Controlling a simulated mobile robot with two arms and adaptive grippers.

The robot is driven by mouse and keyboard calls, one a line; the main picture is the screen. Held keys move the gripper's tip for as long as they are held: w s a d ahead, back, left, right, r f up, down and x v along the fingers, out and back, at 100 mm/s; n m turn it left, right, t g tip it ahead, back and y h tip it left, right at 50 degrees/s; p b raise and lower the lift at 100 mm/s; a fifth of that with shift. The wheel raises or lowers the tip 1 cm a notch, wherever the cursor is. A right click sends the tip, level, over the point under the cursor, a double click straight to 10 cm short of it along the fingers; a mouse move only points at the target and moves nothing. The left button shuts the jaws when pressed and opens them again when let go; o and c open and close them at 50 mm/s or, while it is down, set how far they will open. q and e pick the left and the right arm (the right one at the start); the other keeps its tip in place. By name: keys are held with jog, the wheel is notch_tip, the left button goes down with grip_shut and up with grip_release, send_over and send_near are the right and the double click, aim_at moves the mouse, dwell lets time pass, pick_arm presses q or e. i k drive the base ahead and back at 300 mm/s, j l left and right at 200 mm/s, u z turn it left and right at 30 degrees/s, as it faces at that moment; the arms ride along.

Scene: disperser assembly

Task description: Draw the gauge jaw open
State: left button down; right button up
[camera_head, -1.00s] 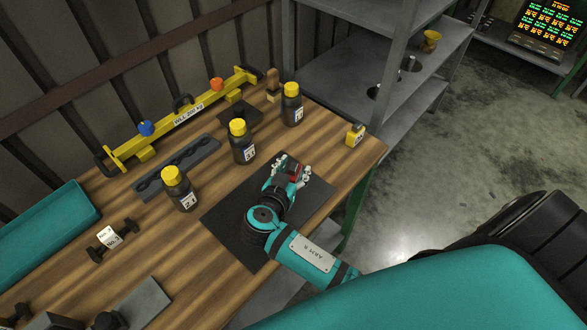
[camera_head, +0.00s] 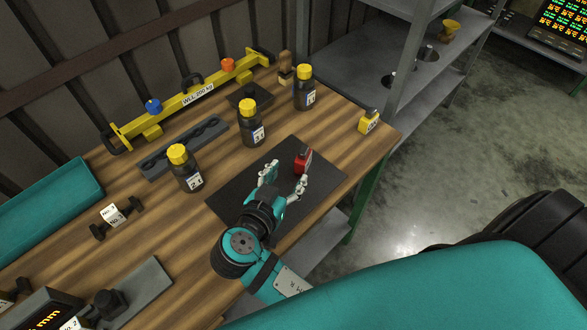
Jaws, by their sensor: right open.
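The gauge (camera_head: 45,310) is at the bottom left, cut off by the picture edge. It has a dark box with an orange "mm" readout and a "No. 2" label. Beside it a dark knobbed block (camera_head: 108,303), which may be its jaw, sits by a grey plate (camera_head: 140,290); I cannot tell how wide the jaw stands. My right gripper (camera_head: 285,179) is open and empty above the black mat, well to the right of the gauge. A small red block (camera_head: 303,161) stands on the mat just beyond its fingertips. My left gripper is not in view.
Three yellow-capped bottles (camera_head: 185,168) (camera_head: 252,122) (camera_head: 304,88) stand behind the black mat (camera_head: 225,205). A small dark "No." piece (camera_head: 116,216) lies between the gauge and a teal tray (camera_head: 50,205). A yellow lifting beam (camera_head: 190,98) lies at the back. Bare wood lies left of my right arm.

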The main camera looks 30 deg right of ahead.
aim_at(112, 301)
jog(key=u, duration=1.2)
